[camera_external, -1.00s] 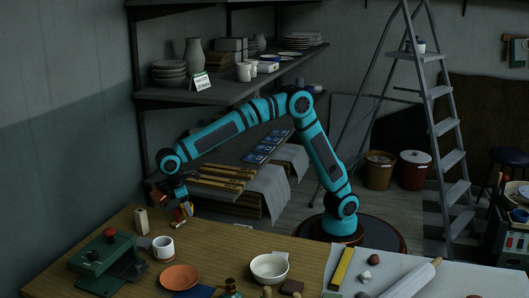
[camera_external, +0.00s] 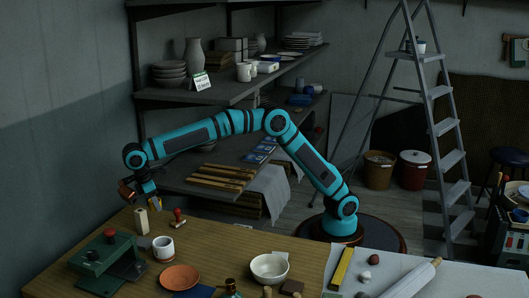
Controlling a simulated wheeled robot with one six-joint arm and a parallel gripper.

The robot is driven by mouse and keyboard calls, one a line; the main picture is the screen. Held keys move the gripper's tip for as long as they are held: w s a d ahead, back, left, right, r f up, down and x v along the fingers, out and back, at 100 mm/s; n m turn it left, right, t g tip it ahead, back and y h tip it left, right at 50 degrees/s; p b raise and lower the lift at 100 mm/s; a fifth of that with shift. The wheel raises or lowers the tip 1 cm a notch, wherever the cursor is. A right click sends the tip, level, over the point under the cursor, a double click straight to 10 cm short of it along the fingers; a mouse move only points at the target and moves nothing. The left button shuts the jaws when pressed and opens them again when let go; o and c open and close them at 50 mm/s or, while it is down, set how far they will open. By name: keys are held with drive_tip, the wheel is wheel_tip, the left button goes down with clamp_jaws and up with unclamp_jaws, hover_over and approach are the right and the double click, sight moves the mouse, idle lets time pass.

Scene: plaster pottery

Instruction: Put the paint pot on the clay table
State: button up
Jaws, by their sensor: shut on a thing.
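My gripper (camera_external: 153,203) is at the far left, low above the back left edge of the wooden table (camera_external: 220,240). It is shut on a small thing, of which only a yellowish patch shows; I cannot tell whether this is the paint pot. A pale, clay-strewn work surface (camera_external: 400,270), probably the clay table, is at the front right.
Beside the gripper stand a pale upright block (camera_external: 141,221) and a red-handled stamp (camera_external: 178,219). A green press (camera_external: 105,258), an orange dish (camera_external: 180,278) and a white bowl (camera_external: 269,268) stand nearer. A rolling pin (camera_external: 412,277) lies at right. A stepladder (camera_external: 440,110) stands behind.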

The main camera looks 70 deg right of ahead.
hover_over(155, 218)
drive_tip(key=shift+w+a+f+n, duration=0.1)
drive_tip(key=shift+a+f+n, duration=0.1)
drive_tip(key=shift+f, duration=0.35)
drive_tip(key=shift+a+f+n, duration=0.2)
drive_tip(key=shift+f, duration=0.35)
drive_tip(key=shift+w+f, duration=0.1)
drive_tip(key=shift+f, duration=2.45)
drive_tip(key=shift+f, duration=0.15)
drive_tip(key=o, duration=1)
drive_tip(key=v, duration=1.2)
drive_tip(key=shift+o, duration=0.4)
